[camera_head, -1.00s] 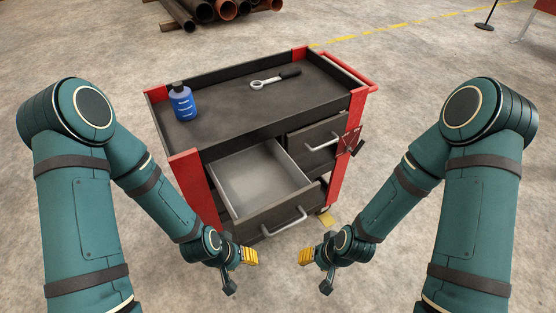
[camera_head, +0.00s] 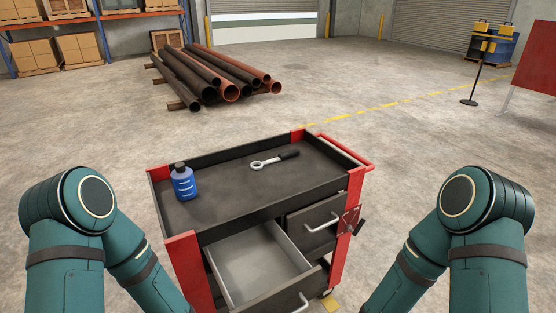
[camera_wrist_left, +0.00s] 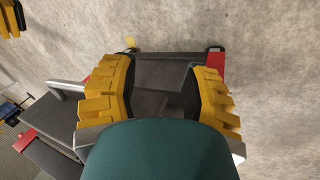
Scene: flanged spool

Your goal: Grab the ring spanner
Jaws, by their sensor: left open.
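The ring spanner (camera_head: 274,160), with a silver ring end and a black handle, lies on the dark top tray of the red and black tool cart (camera_head: 230,193), towards its back right. My left gripper (camera_wrist_left: 160,82) shows in the left wrist view with its yellow fingers apart and nothing between them. Parts of the cart show beyond the fingers. In the head view both my grippers are below the picture's edge; only the upper parts of my arms show. The spanner does not show in the left wrist view.
A blue bottle (camera_head: 183,182) stands on the cart's left side. A drawer (camera_head: 255,262) is pulled out at the front and looks empty; a second drawer (camera_head: 316,222) beside it looks shut. Pipes (camera_head: 215,75) lie on the floor behind. The tray around the spanner is clear.

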